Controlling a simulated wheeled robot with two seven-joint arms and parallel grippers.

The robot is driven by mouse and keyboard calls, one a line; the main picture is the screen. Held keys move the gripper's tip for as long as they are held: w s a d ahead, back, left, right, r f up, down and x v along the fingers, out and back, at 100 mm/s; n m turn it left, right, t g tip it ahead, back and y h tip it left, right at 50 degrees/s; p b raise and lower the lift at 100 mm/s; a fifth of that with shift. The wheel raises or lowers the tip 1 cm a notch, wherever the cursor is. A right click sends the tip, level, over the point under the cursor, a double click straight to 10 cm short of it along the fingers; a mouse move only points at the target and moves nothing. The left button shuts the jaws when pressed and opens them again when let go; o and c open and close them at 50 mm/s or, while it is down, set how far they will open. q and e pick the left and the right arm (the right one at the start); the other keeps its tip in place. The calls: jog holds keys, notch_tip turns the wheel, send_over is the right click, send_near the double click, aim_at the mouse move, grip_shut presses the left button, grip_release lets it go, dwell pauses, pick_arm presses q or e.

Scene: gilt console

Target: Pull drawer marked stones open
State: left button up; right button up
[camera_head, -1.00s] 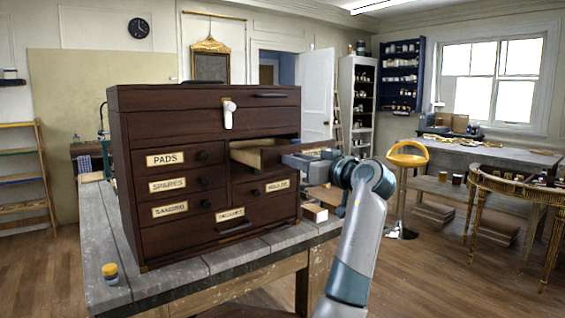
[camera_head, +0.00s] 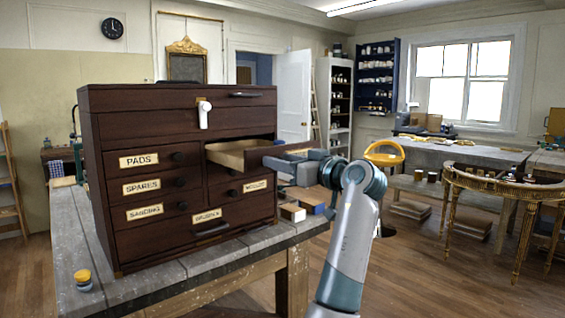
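A dark wooden chest of drawers (camera_head: 180,98) stands on the workbench. Its upper right drawer (camera_head: 228,156) is pulled part way out, and its pale, empty-looking inside shows. The other drawers are shut; readable labels include PADS (camera_head: 139,160), SPARES (camera_head: 142,186) and SANDING (camera_head: 145,212).
The grey workbench (camera_head: 175,276) has a yellow-topped jar (camera_head: 83,280) at its front left. Small blocks (camera_head: 292,212) lie right of the chest, below my gripper. A yellow stool (camera_head: 384,153) and a gilt console table (camera_head: 500,185) stand to the right on open floor.

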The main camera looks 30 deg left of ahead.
pick_arm(q)
jog(key=b+v, duration=0.2)
jog(key=v, duration=1.5)
jog(key=shift+d+b, duration=0.2)
jog(key=shift+b, duration=0.2)
pick_arm(e)
notch_tip(320, 180, up, 8)
jog(key=w, duration=0.1)
jog(key=shift+a+f, duration=0.25)
jog(key=shift+a, duration=0.05)
jog(key=shift+w, duration=0.1)
